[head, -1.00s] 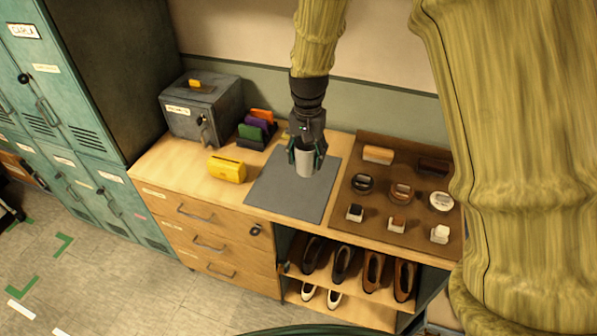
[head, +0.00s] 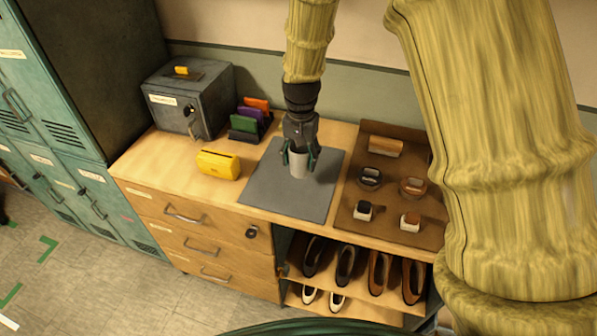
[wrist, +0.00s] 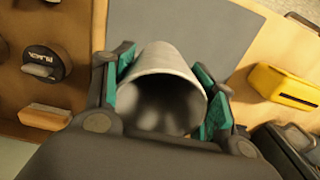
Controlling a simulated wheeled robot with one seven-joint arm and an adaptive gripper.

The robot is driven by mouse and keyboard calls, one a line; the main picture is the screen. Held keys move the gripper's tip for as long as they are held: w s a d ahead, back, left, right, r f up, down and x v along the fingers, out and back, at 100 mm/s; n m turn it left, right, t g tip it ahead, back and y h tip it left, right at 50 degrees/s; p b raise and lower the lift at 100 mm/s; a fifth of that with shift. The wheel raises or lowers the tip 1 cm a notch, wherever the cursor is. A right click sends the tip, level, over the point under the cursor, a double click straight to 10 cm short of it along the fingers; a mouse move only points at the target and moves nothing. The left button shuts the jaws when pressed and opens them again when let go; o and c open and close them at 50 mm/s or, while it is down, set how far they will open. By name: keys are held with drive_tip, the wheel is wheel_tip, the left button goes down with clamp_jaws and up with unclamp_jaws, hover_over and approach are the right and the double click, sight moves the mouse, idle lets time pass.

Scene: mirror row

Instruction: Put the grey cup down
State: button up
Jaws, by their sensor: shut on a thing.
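The grey cup (head: 298,165) is a plain light-grey cylinder, upright over the grey mat (head: 262,188) on the wooden counter. My gripper (head: 300,156) points down and is shut on the cup, one finger on each side. In the wrist view the cup (wrist: 160,88) shows its open, empty-looking mouth between the teal finger pads of my gripper (wrist: 162,100). The cup's base looks at or very near the mat; I cannot tell if it touches.
Left of the mat are a yellow box (head: 218,164), a grey metal box (head: 188,98) and a rack of coloured items (head: 250,120). To the right, a brown mat (head: 385,225) holds brushes and tins. Shoes (head: 345,262) fill shelves below. The mat's front part is clear.

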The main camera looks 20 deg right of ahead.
sight(300, 173)
drive_tip(key=f, duration=0.2)
drive_tip(key=shift+w+f, duration=0.2)
drive_tip(key=shift+f, duration=0.1)
drive_tip(key=shift+s+f+p, duration=0.15)
drive_tip(key=shift+f+p, duration=0.15)
drive_tip(key=shift+p, duration=0.1)
drive_tip(key=shift+f+p, duration=0.55)
drive_tip(key=shift+f, duration=1.25)
drive_tip(key=shift+f, duration=0.1)
drive_tip(key=o, duration=1.1)
drive_tip(key=shift+o, duration=0.2)
wheel_tip(300, 173, up, 12)
drive_tip(key=b, duration=0.4)
